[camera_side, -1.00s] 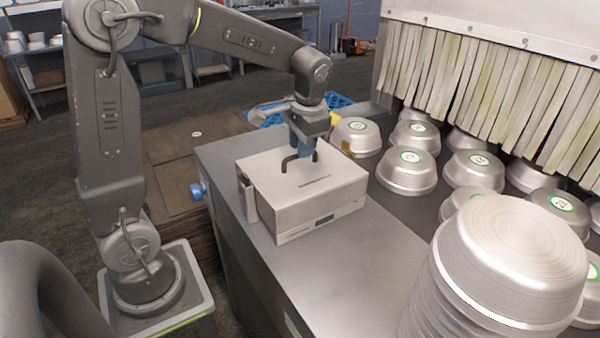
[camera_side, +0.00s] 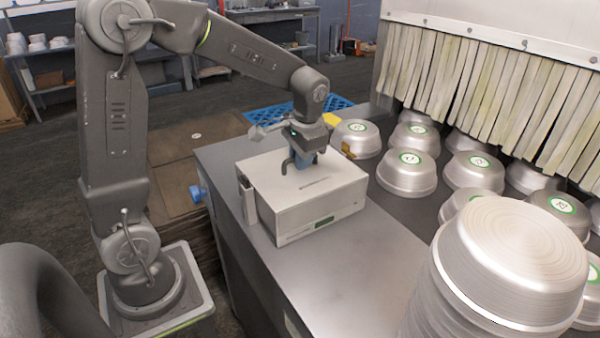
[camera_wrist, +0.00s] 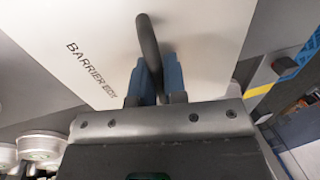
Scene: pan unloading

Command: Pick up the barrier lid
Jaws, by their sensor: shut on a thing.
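The barrier box (camera_side: 320,222) is a pale box on the metal counter. Its flat white lid (camera_side: 265,178) lies on top, with no clear gap below it. The lid also shows in the wrist view (camera_wrist: 60,25), with "BARRIER BOX" printed on it. A dark bent handle (camera_wrist: 148,38) stands up from the lid. My gripper (camera_side: 303,160) is over the lid, its blue fingers shut on the handle. In the wrist view the fingers (camera_wrist: 155,78) sit either side of the handle. The gripper hides part of the handle in the side view.
A tall stack of metal pans (camera_side: 505,260) stands at the front right. Several upturned pans with green labels (camera_side: 408,172) sit right of the box, before a strip curtain (camera_side: 480,80). A blue crate (camera_side: 260,115) is behind. The counter (camera_side: 375,255) in front is clear.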

